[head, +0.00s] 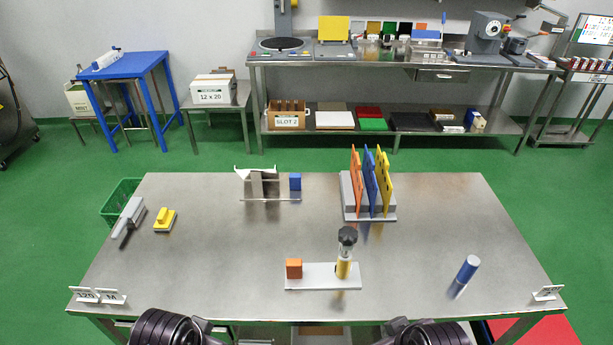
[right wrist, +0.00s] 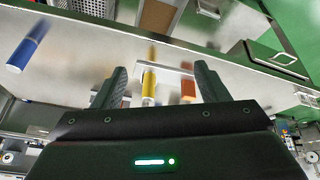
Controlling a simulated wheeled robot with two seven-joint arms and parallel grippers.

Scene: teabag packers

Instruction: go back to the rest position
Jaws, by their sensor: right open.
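My right gripper (right wrist: 158,72) is open and empty in the right wrist view, its two dark fingers apart. In the head view, dark ribbed parts of my two arms show at the bottom edge, in front of the table (head: 235,225). My left gripper's fingers cannot be made out there. No gripper is over the table top in the head view.
A blue cylinder (head: 467,269) stands at the right of the table. The table's middle is clear.

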